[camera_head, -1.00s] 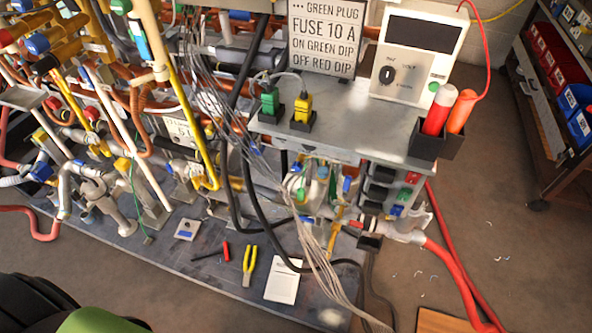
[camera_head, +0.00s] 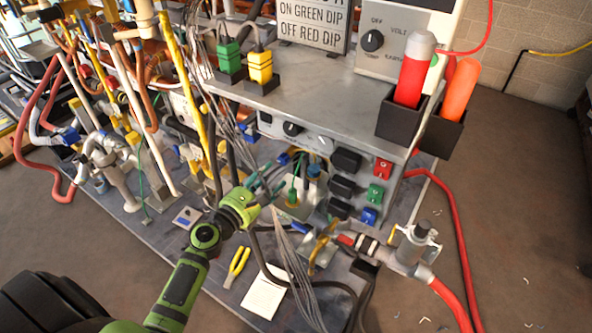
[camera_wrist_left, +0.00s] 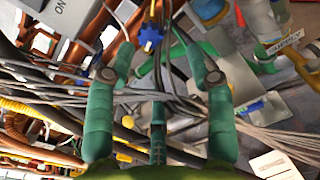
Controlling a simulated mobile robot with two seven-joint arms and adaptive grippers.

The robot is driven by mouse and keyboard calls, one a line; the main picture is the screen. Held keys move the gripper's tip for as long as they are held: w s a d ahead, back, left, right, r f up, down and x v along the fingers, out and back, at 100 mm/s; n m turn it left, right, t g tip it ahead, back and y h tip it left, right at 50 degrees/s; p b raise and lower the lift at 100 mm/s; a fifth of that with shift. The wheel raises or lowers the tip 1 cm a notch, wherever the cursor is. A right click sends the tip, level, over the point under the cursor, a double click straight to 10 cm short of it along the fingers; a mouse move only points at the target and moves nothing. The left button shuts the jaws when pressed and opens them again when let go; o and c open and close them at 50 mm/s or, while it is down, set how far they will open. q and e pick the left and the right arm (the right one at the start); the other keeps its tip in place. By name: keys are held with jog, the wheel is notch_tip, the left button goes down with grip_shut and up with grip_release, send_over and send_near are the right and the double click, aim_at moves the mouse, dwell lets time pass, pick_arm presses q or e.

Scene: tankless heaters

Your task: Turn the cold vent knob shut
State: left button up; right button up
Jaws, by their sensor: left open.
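My left arm reaches in from the lower left of the head view, and its green gripper (camera_head: 262,192) is among the wires and pipes under the grey shelf. In the left wrist view the green fingers (camera_wrist_left: 158,52) are spread apart, with grey wires crossing between them and nothing gripped. A small blue star-shaped knob (camera_wrist_left: 150,37) shows just beyond and between the fingertips, apart from them as far as I can tell. No label is readable on it, so I cannot tell if it is the cold vent knob. My right gripper is not in view.
A bundle of grey wires (camera_head: 294,275) and black cables hangs close to the gripper. The grey shelf (camera_head: 310,100) overhangs from above. Yellow pliers (camera_head: 236,267) and a white sheet (camera_head: 264,292) lie on the base board. A red hose (camera_head: 455,235) runs at the right.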

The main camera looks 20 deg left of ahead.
aim_at(281, 161)
pick_arm(q)
jog(key=shift+w+a+r+n, duration=0.1)
jog(key=shift+w+r+n, duration=0.2)
jog(key=shift+w+r, duration=0.35)
jog(key=w, duration=0.5)
jog(key=shift+w+d+f, duration=0.1)
jog(key=shift+w+d, duration=0.3)
grip_shut()
